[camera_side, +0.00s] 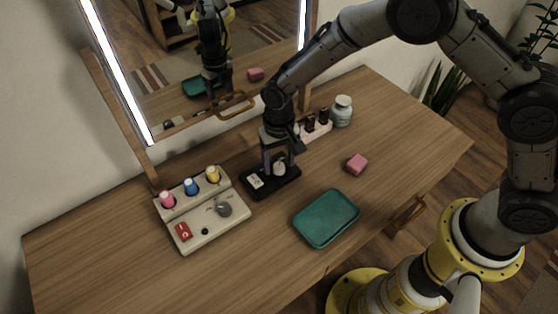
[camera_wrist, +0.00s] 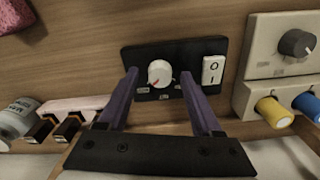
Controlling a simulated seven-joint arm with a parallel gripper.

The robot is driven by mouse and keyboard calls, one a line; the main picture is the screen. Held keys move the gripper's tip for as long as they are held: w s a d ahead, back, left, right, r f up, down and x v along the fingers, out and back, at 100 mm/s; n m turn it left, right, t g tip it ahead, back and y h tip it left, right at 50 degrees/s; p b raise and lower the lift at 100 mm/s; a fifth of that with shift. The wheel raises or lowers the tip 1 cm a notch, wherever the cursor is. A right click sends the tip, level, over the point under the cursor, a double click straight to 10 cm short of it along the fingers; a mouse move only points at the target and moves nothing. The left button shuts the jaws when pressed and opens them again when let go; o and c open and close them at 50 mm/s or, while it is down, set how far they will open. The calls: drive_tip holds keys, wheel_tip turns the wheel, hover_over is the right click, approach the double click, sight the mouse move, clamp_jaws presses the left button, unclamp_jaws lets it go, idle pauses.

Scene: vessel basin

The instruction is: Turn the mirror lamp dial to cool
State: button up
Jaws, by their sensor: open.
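A white round dial (camera_wrist: 160,73) with a small red mark sits on a black panel (camera_wrist: 205,46) beside a white rocker switch (camera_wrist: 213,70). Small labels around the dial are too small to read. In the side view the dial (camera_side: 279,169) shows below my gripper (camera_side: 278,163). My gripper is open and points down at the panel. In the wrist view its two purple fingers (camera_wrist: 160,78) stand left and right of the dial, with gaps showing. I cannot tell how high the fingertips are. The lit mirror (camera_side: 205,60) stands behind the table.
A green tray (camera_side: 326,217) and pink block (camera_side: 357,164) lie right. Dark-capped bottles (camera_side: 317,121) and a jar (camera_side: 342,110) stand behind.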

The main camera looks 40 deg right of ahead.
wheel_tip(320, 180, up, 14)
drive_tip(key=shift+f, duration=0.15)
idle(0.3)
wheel_tip(320, 180, up, 9)
drive_tip(key=m+t, duration=0.1)
drive_tip(key=t, duration=0.1)
hover_over(280, 164)
drive_tip(key=d, duration=0.5)
drive_tip(key=s+d+r+t, duration=0.2)
drive_tip(key=s+d+r, duration=0.5)
drive_tip(key=r, duration=0.1)
drive_tip(key=s+d+r+t, duration=0.25)
drive_tip(key=s+d, duration=0.25)
drive_tip(key=s, duration=0.4)
drive_tip(key=s+d+f+n, duration=0.2)
drive_tip(key=s+f, duration=0.4)
drive_tip(key=s, duration=0.4)
drive_tip(key=shift+n+g, duration=0.45)
drive_tip(key=shift+n, duration=0.25)
